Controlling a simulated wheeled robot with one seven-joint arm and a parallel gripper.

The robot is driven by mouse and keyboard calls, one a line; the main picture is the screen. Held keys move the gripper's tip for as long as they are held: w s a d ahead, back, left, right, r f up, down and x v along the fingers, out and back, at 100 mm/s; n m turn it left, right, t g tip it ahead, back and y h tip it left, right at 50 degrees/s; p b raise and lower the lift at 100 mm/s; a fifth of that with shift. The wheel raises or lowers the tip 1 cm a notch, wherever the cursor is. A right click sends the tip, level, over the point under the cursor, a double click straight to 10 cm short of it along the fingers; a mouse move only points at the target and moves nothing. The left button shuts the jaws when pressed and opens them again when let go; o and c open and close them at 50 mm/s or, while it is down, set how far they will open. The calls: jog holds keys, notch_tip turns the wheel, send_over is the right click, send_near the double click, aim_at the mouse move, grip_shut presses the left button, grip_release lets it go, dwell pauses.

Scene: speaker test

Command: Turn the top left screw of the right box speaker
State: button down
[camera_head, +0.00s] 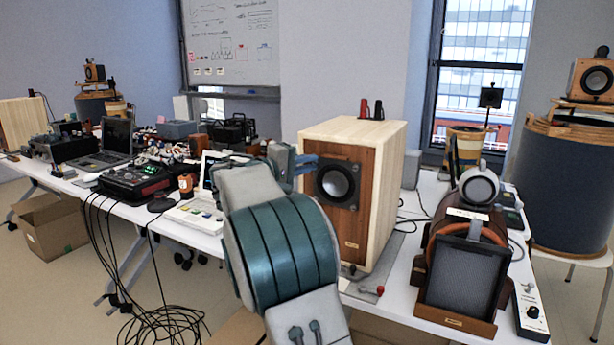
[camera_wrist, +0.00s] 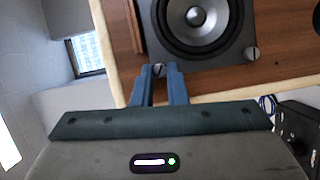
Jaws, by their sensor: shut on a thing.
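The right box speaker (camera_head: 370,205) has a pale wood cabinet and a reddish-brown front with a round driver on a dark square plate. It stands upright on the table. In the wrist view the speaker front (camera_wrist: 215,78) appears turned sideways. My gripper (camera_head: 314,161) reaches the upper left corner of the driver plate. In the wrist view its blue fingers (camera_wrist: 160,72) are shut on the top left screw (camera_wrist: 159,69), whose head shows partly between the tips. The bottom left screw (camera_wrist: 253,53) is in clear view. My arm hides part of the speaker's left side in the head view.
A dark speaker with a grey grille (camera_head: 462,275) and headphones (camera_head: 478,187) stands to the right. Red and black plugs (camera_head: 371,110) stand on the box speaker. A laptop (camera_head: 115,135) and audio gear fill the left table. Cables (camera_head: 165,325) lie on the floor.

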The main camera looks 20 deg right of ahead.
jog(key=m+y+b, duration=0.2)
jog(key=m+b, duration=0.2)
jog(key=shift+m, duration=0.3)
jog(key=m+y+b, duration=0.1)
jog(key=m+t+y+b, duration=0.1)
jog(key=m+b, duration=0.1)
jog(key=shift+s+d+r, duration=0.15)
jog(key=shift+s+r, duration=0.05)
jog(key=m+t+y+b, duration=0.1)
jog(key=m+b, duration=0.1)
jog(key=m+t+b, duration=0.1)
jog(key=m+b, duration=0.1)
jog(key=shift+s+d+y, duration=0.15)
jog(key=shift+y, duration=0.25)
jog(key=shift+s+d+r+m+t+y+b, duration=0.1)
jog(key=shift+m+t+y+b, duration=0.35)
jog(key=shift+m+b, duration=0.45)
jog(key=shift+s+m+t+y+b, duration=0.1)
jog(key=shift+m+t+y+b, duration=0.4)
jog(key=shift+b, duration=0.65)
jog(key=shift+r, duration=0.1)
jog(key=c, duration=1.5)
grip_release()
jog(key=shift+o, duration=0.2)
jog(key=shift+h, duration=0.25)
